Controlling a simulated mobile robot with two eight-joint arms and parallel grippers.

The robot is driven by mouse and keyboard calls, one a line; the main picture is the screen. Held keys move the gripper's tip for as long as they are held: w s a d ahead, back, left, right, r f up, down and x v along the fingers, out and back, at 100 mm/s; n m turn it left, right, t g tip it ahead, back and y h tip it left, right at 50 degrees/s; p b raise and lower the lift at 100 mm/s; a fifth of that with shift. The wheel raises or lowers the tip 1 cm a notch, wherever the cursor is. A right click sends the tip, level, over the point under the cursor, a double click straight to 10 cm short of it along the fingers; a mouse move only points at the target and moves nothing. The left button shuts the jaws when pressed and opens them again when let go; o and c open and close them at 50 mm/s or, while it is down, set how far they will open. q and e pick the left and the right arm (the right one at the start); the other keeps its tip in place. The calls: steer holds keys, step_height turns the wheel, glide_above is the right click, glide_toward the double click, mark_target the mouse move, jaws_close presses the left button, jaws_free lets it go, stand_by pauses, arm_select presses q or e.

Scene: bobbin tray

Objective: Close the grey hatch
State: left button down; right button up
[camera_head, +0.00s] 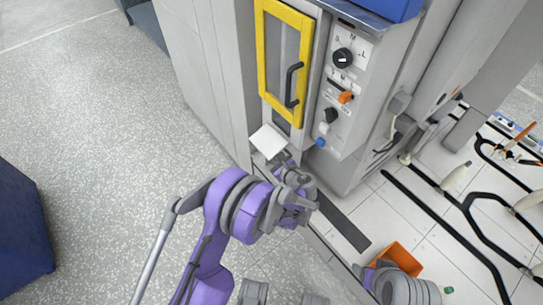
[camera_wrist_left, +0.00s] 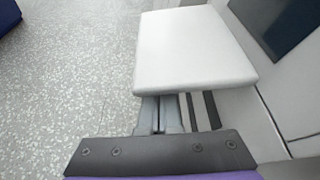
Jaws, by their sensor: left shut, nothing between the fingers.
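The grey hatch (camera_head: 268,140) is a pale, flat flap standing out from the machine front, below the yellow-framed door. It is open. In the left wrist view the hatch (camera_wrist_left: 190,48) fills the upper middle, with a dark rectangular area (camera_wrist_left: 282,22) in the machine face beside it. My left gripper (camera_head: 281,160) is at the near edge of the flap. In the wrist view its fingers (camera_wrist_left: 160,114) are shut and empty, and their tips are hidden behind the flap edge. I cannot tell whether they touch it.
The yellow-framed door (camera_head: 262,60) with a black handle (camera_head: 293,85) is above the hatch. A control panel (camera_head: 345,85) with knobs is to its right. An orange bin (camera_head: 399,259) stands lower right. Open speckled floor (camera_head: 100,120) lies to the left.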

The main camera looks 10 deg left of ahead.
mark_target(264, 153)
arm_select(q)
steer(key=shift+s+a+r+m+g+y+b, duration=0.3)
steer(key=shift+s+r+m+g, duration=0.1)
steer(key=shift+r+m, duration=0.2)
steer(key=shift+s+a+r+m+g+y+b, duration=0.15)
steer(key=shift+s+r+m+g+y, duration=0.15)
steer(key=shift+r+m+g, duration=0.25)
steer(key=shift+s+a+r+m+g+y+b, duration=0.2)
steer(key=shift+r+m+y, duration=0.1)
steer(key=shift+r+m, duration=0.35)
steer(key=shift+s+a+r+m+g+y+b, duration=0.15)
steer(key=shift+r+m+y, duration=0.15)
steer(key=shift+r+m, duration=0.3)
steer(key=shift+w+r+m+g+y, duration=0.1)
steer(key=shift+r+m+g+y, duration=0.3)
steer(key=shift+r+m, duration=0.45)
steer(key=shift+w+d+r, duration=0.1)
steer(key=shift+d+r, duration=0.05)
steer(key=shift+r, duration=0.75)
